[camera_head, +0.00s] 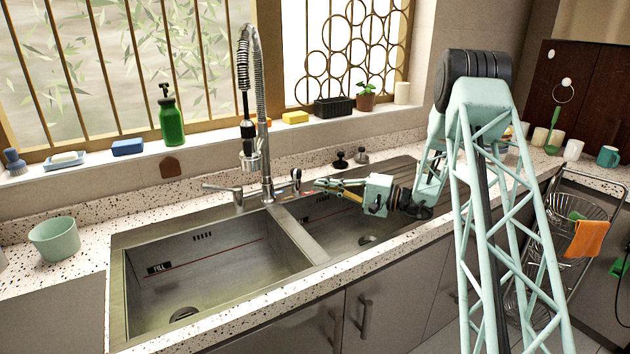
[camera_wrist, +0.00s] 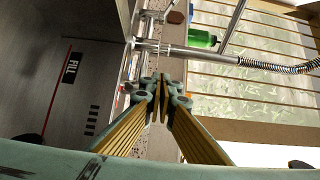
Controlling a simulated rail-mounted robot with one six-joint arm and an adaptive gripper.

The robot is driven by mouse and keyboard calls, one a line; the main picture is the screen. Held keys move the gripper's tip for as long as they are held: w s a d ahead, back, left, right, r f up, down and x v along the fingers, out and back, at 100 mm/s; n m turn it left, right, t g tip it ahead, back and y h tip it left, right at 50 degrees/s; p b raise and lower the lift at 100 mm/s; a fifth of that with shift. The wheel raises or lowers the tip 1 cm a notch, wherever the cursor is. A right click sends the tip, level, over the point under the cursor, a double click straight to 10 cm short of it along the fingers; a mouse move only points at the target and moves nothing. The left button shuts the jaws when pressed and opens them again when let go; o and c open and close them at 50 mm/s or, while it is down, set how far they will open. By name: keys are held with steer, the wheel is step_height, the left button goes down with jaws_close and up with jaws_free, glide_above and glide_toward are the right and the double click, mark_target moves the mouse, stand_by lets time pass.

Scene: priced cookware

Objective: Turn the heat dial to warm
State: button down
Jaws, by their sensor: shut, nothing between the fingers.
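No part is plainly labelled as the heat dial. A small upright piece with red and dark marks (camera_head: 296,178) stands on the right side of the steel tap (camera_head: 265,150) behind the sink; I cannot tell its setting. My gripper (camera_head: 308,186) is over the right basin near the divider, its fingers pointing left toward that piece. A small gap seems to separate them. In the wrist view the fingertips of my gripper (camera_wrist: 160,86) are together and empty. The tap (camera_wrist: 190,54) lies just beyond them, and the fingertips hide part of what is behind.
The double sink's left basin (camera_head: 205,268) is empty. A side lever (camera_head: 222,190) sticks out left of the tap. Two dark knobs (camera_head: 340,160) stand on the back counter. A green bottle (camera_head: 170,118) and sponges line the sill. A pale bowl (camera_head: 54,238) is at left.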

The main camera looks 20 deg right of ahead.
steer(key=shift+s+d+p, duration=0.1)
steer(key=shift+s+d, duration=0.2)
steer(key=shift+s, duration=0.45)
steer(key=shift+s+d+p, duration=0.15)
steer(key=shift+s+d, duration=0.1)
steer(key=shift+s, duration=0.45)
steer(key=shift+s+d+p, duration=0.1)
steer(key=shift+s+d, duration=0.2)
steer(key=shift+s, duration=0.45)
steer(key=c, duration=3.4)
jaws_free()
steer(key=shift+c, duration=0.2)
